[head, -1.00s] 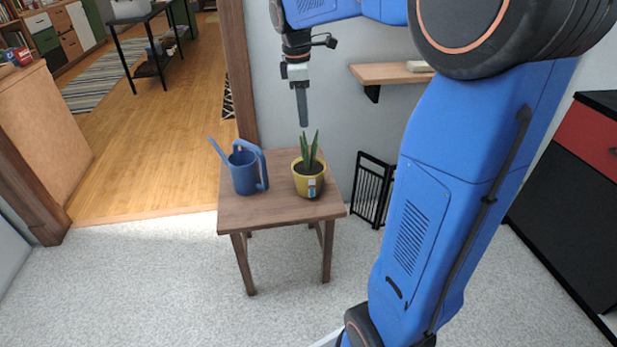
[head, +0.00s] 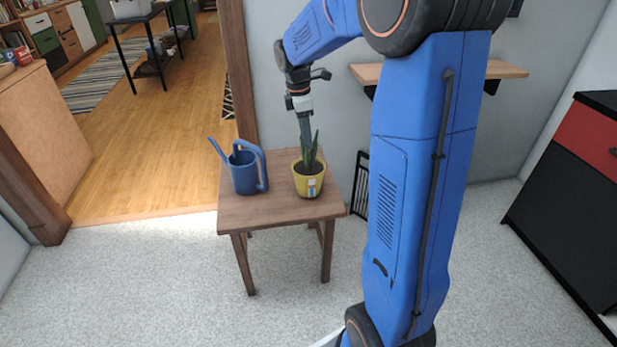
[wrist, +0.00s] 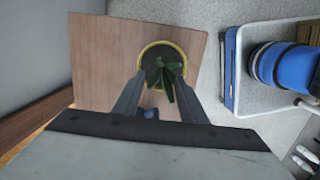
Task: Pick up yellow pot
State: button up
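The yellow pot (head: 307,183) holds dark soil and a green plant with upright pointed leaves. It stands on the right part of a small wooden table (head: 262,210). My gripper (head: 306,140) points down just above and behind the pot, close to the leaves. In the wrist view the pot's yellow rim (wrist: 163,44) shows beyond the fingertips, with the leaves between and in front of them. My gripper (wrist: 160,85) is open there, its two fingers apart with nothing held. Whether a finger touches the leaves is unclear.
A blue watering can (head: 245,170) stands left of the pot on the table. A wooden wall shelf (head: 500,69) is behind my arm. A black slatted rack (head: 361,185) stands right of the table. The carpet in front is clear.

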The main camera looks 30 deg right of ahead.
aim_at(311, 166)
notch_tip(311, 166, down, 2)
jog(key=shift+d+f, duration=0.1)
jog(key=shift+d, duration=0.05)
jog(key=shift+s+d+f, duration=0.1)
jog(key=shift+s+f, duration=0.05)
jog(key=shift+f, duration=0.7)
jog(key=shift+s+d+f, duration=0.1)
jog(key=shift+s+f, duration=0.05)
jog(key=shift+f, duration=0.7)
jog(key=shift+s+d+f, duration=0.1)
jog(key=shift+s+f, duration=0.05)
jog(key=shift+f, duration=0.7)
grip_shut()
